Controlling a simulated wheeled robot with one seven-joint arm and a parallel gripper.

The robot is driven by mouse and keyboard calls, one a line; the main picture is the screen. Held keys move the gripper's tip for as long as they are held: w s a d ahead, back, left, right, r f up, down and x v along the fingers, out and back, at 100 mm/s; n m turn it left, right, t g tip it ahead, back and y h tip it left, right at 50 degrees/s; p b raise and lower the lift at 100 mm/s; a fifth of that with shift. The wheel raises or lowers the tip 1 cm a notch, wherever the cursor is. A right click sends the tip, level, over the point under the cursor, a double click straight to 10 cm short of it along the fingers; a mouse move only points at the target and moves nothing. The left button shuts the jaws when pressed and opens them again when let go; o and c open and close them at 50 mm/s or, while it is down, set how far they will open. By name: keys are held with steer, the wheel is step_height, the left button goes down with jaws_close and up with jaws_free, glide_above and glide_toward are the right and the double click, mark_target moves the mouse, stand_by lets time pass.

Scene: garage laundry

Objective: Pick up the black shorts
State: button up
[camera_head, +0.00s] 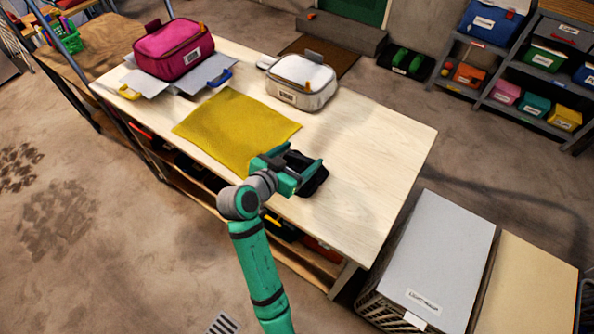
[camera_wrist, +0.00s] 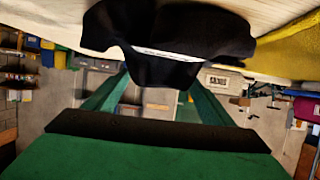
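The black shorts (camera_head: 314,182) lie crumpled near the front edge of the pale wooden table, to the right of the yellow cloth. My gripper (camera_head: 301,161) is at the shorts, with its two green fingers spread apart and dark fabric showing between and beside them. In the wrist view, which looks upside down, the shorts (camera_wrist: 170,35) fill the top middle, with a white strip across them. A fold hangs between the fingers and hides their tips. I cannot tell whether the fingers touch the fabric.
The yellow cloth (camera_head: 236,130) lies flat to the left. A white pouch (camera_head: 302,82) and a magenta pouch (camera_head: 174,48) stand farther back. The table's right side (camera_head: 385,150) is clear. A lidded hamper (camera_head: 440,262) stands at the lower right.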

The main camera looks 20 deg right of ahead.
steer(key=c, duration=1.5)
steer(key=shift+c, duration=0.5)
steer(key=shift+r, duration=0.15)
